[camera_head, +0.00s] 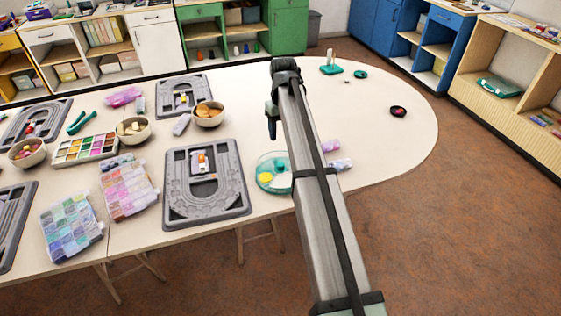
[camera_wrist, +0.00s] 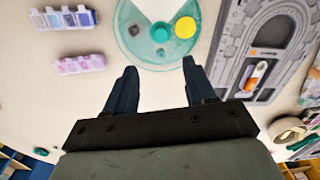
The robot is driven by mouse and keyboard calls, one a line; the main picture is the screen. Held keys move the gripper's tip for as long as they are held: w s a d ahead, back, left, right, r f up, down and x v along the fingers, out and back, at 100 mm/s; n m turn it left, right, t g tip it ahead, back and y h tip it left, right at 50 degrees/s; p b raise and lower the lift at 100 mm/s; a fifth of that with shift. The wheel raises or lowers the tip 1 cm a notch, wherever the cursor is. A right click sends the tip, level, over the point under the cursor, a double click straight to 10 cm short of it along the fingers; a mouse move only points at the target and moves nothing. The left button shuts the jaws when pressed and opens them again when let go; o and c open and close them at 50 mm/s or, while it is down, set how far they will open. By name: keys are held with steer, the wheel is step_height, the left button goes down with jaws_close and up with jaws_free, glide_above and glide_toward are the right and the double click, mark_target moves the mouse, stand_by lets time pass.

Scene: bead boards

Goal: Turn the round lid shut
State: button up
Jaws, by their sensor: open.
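The round case with its see-through teal lid (camera_head: 263,166) lies flat on the table, partly hidden by my arm in the head view. It also shows at the top of the wrist view, where its far edge is cut off. A teal knob (camera_wrist: 160,32) sits at the lid's middle. A yellow round piece (camera_wrist: 185,27) and a small dark piece (camera_wrist: 134,30) show beside the knob. A pale wedge (camera_head: 281,182) shows in the disc; I cannot tell if it is an opening. My gripper (camera_wrist: 158,66) is open and empty, its fingers apart from the lid.
A grey bead board (camera_head: 238,189) lies left of the case. Purple bead boxes (camera_head: 340,164) lie on its other side. Bowls (camera_head: 208,114) and bead trays (camera_head: 70,226) crowd the left. The table's right end is mostly clear, with a small dark pink item (camera_head: 398,111).

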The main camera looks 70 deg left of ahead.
mark_target(280, 163)
steer(key=f, duration=1.3)
steer(key=shift+s+f, duration=0.25)
steer(key=shift+f, duration=0.1)
jaws_close()
